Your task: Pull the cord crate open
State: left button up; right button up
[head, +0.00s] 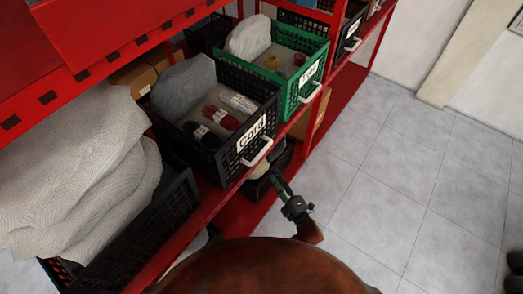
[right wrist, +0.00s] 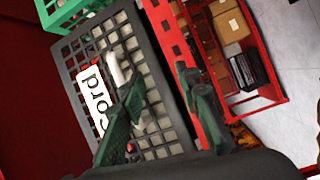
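The cord crate (head: 222,172) is a black mesh crate on the red shelf, with a white label reading "Cord" and a white handle (head: 257,153) on its front. It holds a grey sack, dark and red bundles and a pale one. In the right wrist view the crate front (right wrist: 150,120) shows tilted, with its handle (right wrist: 117,70). My right gripper (head: 276,182) is just below and in front of the handle. Its two dark green fingers (right wrist: 160,78) are spread apart with nothing between them. The handle is near the left finger, outside the gap. My left gripper is not in view.
A green crate (head: 287,96) with a white handle stands beside the cord crate. A large dark crate (head: 178,205) with pale sacks (head: 75,170) is at left. A dark bin (head: 263,183) sits below.

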jog(key=n+t+y, duration=0.1)
jog(key=n, duration=0.1)
send_near(262, 152)
jog(key=x, duration=0.3)
jog(key=shift+f+p+x, duration=0.15)
jog(key=shift+x, duration=1)
jog(key=shift+f+p+x, duration=0.15)
jog(key=shift+f+x, duration=0.05)
jog(key=shift+x, duration=0.95)
jog(key=shift+f+p+x, duration=0.15)
jog(key=shift+x, duration=0.95)
jog(key=shift+a, duration=0.15)
jog(key=shift+c, duration=0.4)
grip_shut()
